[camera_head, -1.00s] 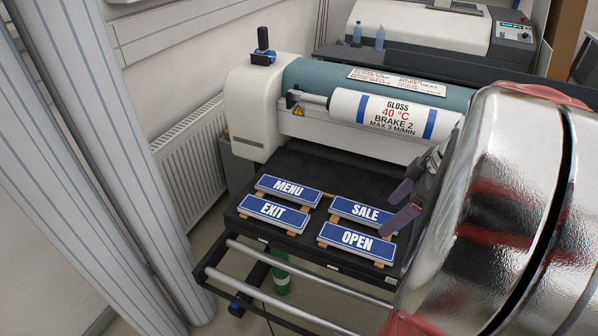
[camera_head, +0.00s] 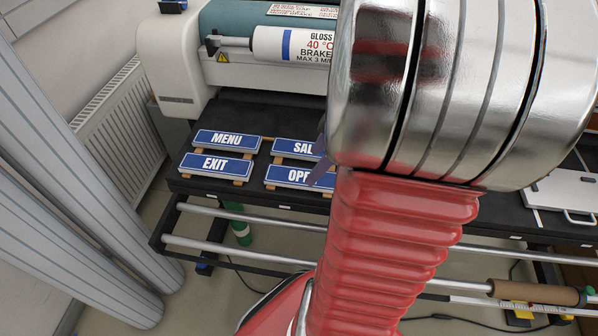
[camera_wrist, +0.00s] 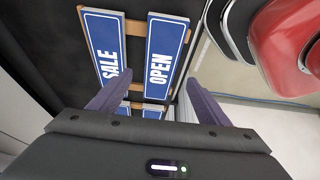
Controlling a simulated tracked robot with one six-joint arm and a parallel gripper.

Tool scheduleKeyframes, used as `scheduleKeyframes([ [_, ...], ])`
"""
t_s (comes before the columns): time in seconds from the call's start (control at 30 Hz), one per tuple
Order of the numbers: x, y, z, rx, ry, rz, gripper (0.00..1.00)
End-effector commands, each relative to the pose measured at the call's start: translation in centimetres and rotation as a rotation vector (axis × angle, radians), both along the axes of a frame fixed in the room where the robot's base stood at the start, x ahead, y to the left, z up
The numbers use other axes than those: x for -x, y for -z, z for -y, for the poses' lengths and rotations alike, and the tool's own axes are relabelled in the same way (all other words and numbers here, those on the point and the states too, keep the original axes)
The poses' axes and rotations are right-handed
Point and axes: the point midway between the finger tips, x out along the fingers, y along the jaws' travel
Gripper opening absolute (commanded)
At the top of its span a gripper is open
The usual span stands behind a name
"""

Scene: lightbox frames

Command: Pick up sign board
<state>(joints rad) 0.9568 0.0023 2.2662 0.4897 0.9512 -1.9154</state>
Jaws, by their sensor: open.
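Several blue sign boards with white letters lie on small wooden strips on the black table. MENU (camera_head: 226,140) and EXIT (camera_head: 216,165) are at the left; SALE (camera_head: 292,148) and OPEN (camera_head: 290,177) are at the right, partly hidden by my arm and finger in the head view. In the wrist view SALE (camera_wrist: 104,47) and OPEN (camera_wrist: 163,42) stand side by side ahead of the fingers, with two more board ends below them. My gripper (camera_wrist: 155,98) is open and empty, its purple-grey fingers spread over the near ends of these boards. I cannot tell its height above them.
A laminator with a white roll (camera_head: 293,46) stands behind the boards. Metal rails (camera_head: 255,220) run along the table's front. A radiator (camera_head: 118,120) and grey columns are at the left. A cardboard tube (camera_head: 530,291) lies at the lower right.

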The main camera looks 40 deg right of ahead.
Motion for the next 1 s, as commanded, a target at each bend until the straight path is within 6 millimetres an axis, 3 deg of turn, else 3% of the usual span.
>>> scheduleKeyframes([
  [0.43,-0.2,0.6,-0.2,0.001,-0.001,-0.001,0.7],
  [0.8,-1.6,4.5,-1.2,-0.002,-0.002,-0.001,0.7],
  [1.0,-1.8,5.1,-1.3,0.001,-0.002,0.0,0.7],
])
